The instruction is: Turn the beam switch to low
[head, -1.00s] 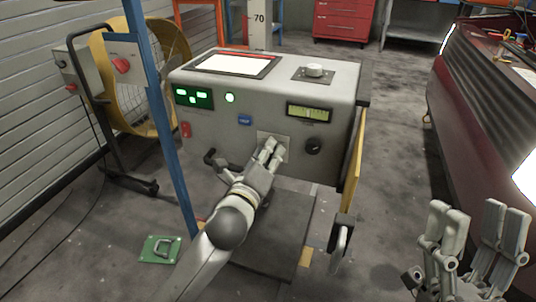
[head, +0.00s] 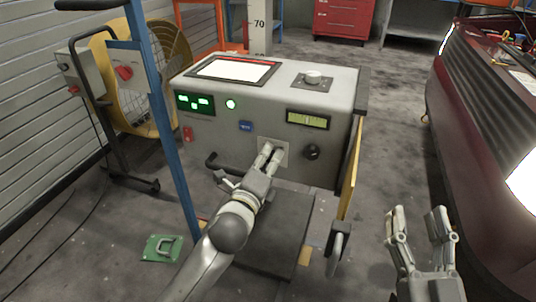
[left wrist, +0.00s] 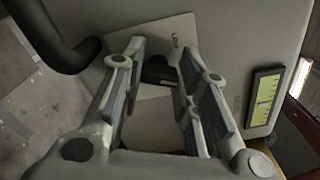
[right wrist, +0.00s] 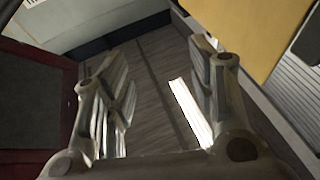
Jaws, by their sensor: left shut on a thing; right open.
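The beam switch is a small dark knob (left wrist: 158,72) on a pale square plate (head: 284,160) on the front panel of the grey console (head: 222,135). My left gripper (head: 268,150) reaches the plate from the front. In the left wrist view its fingers (left wrist: 157,75) stand on both sides of the knob and are shut on it. The fingers hide the knob in the head view, and its setting and the plate's labels cannot be read. My right gripper (head: 421,212) is open and empty, in free space right of the console.
A black round knob (head: 312,152) and a lit meter (head: 307,119) sit right of the plate. A black handle (head: 220,163) juts out at lower left. A blue post (head: 170,120) stands left of the console. A red car (head: 480,130) stands at the right, with clear floor between.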

